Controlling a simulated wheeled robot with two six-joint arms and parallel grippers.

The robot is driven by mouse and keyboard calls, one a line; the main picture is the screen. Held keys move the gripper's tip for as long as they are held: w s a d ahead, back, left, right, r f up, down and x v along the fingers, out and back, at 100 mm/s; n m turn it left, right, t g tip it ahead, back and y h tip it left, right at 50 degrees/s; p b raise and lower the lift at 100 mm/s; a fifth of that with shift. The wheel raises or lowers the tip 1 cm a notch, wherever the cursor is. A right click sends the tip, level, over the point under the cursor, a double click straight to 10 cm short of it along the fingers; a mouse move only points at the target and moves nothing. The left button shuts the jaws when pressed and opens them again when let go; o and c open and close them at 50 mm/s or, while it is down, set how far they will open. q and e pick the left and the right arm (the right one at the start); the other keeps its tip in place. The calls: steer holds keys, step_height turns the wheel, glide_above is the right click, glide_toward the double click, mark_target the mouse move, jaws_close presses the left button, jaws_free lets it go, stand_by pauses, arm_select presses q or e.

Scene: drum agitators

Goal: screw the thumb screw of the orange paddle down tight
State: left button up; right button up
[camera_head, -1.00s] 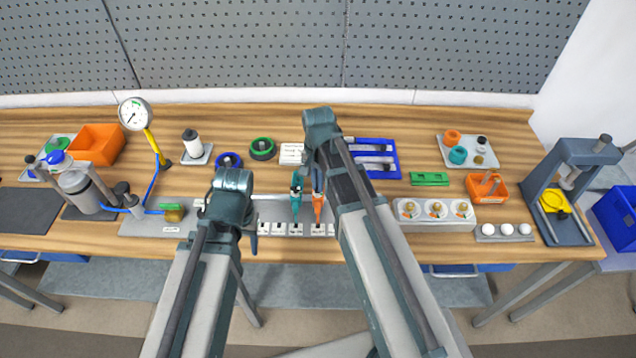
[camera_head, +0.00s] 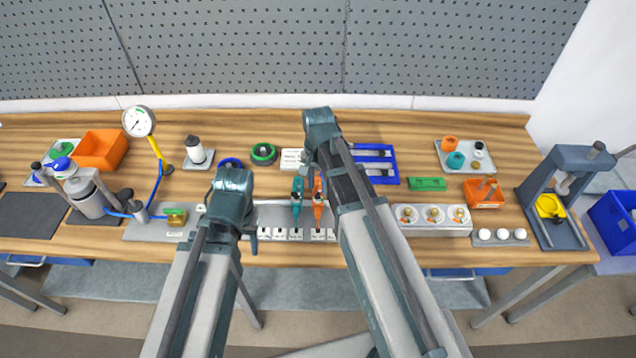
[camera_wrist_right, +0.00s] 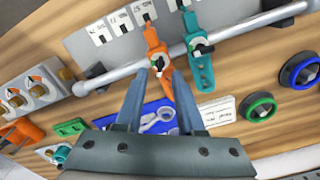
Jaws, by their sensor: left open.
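The orange paddle (camera_head: 318,207) is on a horizontal metal shaft (camera_wrist_right: 112,76) at the middle of the bench, beside a teal paddle (camera_head: 297,195). In the right wrist view the orange paddle (camera_wrist_right: 152,38) shows its hub with a small thumb screw (camera_wrist_right: 158,66). My right gripper (camera_wrist_right: 158,72) is open, with its two fingertips on either side of the hub and gaps to the screw; contact cannot be told. In the head view my right gripper (camera_head: 316,172) partly hides the hub. My left gripper (camera_head: 251,240) is open and empty, left of the paddles near the front edge.
A blue tray (camera_head: 392,163) lies behind my right arm. Green-ringed (camera_head: 263,154) and blue-ringed (camera_head: 229,163) round parts stand behind the shaft. A grey block with several dials (camera_head: 435,229) is to the right. White labels line the base plate's front.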

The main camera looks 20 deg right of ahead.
mark_target(318, 193)
step_height(318, 193, up, 11)
steer(key=p, duration=1)
